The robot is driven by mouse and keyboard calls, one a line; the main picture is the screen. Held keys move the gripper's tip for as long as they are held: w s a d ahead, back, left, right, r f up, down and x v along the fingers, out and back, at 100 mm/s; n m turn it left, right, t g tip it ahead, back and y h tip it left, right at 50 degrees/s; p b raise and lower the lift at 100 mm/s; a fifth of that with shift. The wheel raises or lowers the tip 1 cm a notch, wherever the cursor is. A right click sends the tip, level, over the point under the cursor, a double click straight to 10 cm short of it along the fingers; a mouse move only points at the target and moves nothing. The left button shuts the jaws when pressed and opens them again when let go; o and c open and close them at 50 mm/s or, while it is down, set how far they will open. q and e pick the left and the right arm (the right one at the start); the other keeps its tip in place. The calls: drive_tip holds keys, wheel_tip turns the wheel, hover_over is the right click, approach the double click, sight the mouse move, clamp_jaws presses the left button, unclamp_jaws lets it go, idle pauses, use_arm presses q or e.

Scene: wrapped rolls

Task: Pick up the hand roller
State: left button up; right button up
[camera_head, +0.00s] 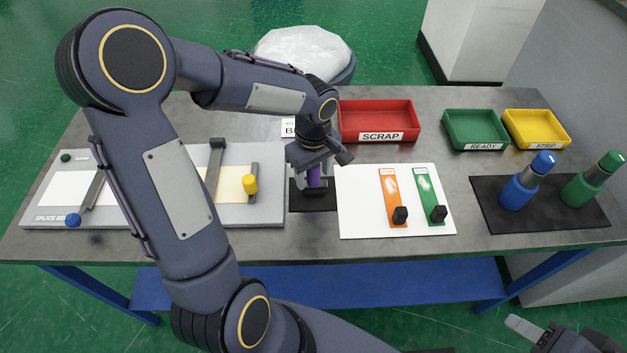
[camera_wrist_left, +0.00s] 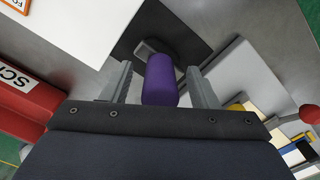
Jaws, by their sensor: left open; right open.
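The hand roller's purple handle (camera_head: 314,178) stands on a small black mat (camera_head: 301,201) near the middle of the table. My left gripper (camera_head: 319,161) is over it and hides most of it in the head view. In the left wrist view, the purple handle (camera_wrist_left: 160,80) lies between the two fingers of my left gripper (camera_wrist_left: 163,85). The fingers are open, with a visible gap on both sides of the handle. My right gripper (camera_head: 541,336) is partly in view at the bottom right, away from the table, open and apparently empty.
The splice board (camera_head: 270,211) lies left of the mat. A white board (camera_head: 361,215) with orange and green strips lies right of it. The red scrap tray (camera_head: 378,116), a green tray (camera_head: 476,127) and a yellow tray (camera_head: 537,127) stand behind.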

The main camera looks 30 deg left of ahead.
use_arm(q)
drive_tip(key=shift+c, duration=0.3)
drive_tip(key=c, duration=1)
drive_tip(key=shift+r, duration=0.1)
